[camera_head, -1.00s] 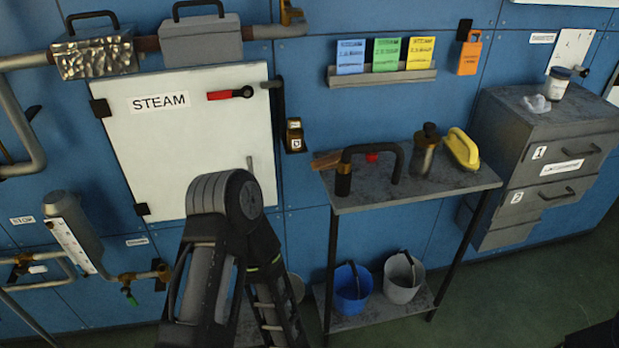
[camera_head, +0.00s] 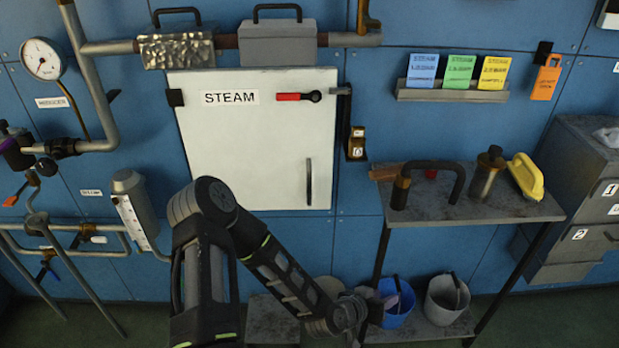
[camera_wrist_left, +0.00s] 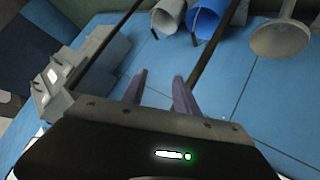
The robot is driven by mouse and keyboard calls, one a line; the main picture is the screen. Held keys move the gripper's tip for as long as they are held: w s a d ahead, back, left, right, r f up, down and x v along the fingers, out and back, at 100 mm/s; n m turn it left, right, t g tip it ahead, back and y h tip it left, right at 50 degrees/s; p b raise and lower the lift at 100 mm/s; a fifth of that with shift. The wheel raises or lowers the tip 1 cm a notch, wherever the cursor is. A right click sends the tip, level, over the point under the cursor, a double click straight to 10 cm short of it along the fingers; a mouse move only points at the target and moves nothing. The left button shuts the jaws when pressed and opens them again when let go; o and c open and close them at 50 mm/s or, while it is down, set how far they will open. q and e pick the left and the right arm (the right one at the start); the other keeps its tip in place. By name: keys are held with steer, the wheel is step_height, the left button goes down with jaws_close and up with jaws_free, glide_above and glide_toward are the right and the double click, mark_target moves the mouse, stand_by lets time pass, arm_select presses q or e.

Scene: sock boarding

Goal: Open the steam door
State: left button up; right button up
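The white steam door (camera_head: 245,140) is shut flat on the blue wall in the head view. It has a STEAM label, a red-gripped latch (camera_head: 298,97) lying horizontal at its upper right, and a dark vertical handle (camera_head: 309,182) at its lower right. My left arm crosses in front, below the door. My left gripper (camera_head: 392,296) is below and right of the handle, apart from the door, in front of the buckets. In the left wrist view its purple fingers (camera_wrist_left: 159,77) are spread with nothing between them. My right gripper is not seen.
A bench (camera_head: 470,208) right of the door holds a dark curved handle tool (camera_head: 432,167), a flask and a yellow iron-like object (camera_head: 525,176). A blue bucket (camera_head: 398,318) and a grey bucket (camera_head: 447,300) stand below. Pipes and a gauge (camera_head: 42,59) are at left.

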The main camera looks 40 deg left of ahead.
arm_select(q)
steer(key=w+a+r+n+t+y, duration=0.1)
steer(key=w+a+r+t+y, duration=0.15)
steer(key=a+r, duration=0.4)
steer(key=w+a+r+n+t+y, duration=0.1)
steer(key=w+a+r+t+y, duration=0.15)
steer(key=a, duration=0.75)
steer(key=y, duration=0.6)
glide_toward(309, 181)
steer(key=x, duration=0.3)
steer(key=shift+s+a+n+p, duration=0.1)
steer(key=shift+n+p, duration=0.25)
steer(key=shift+n, duration=0.05)
steer(key=p+x, duration=0.1)
steer(key=x, duration=0.6)
steer(key=shift+w, duration=0.4)
jaws_close()
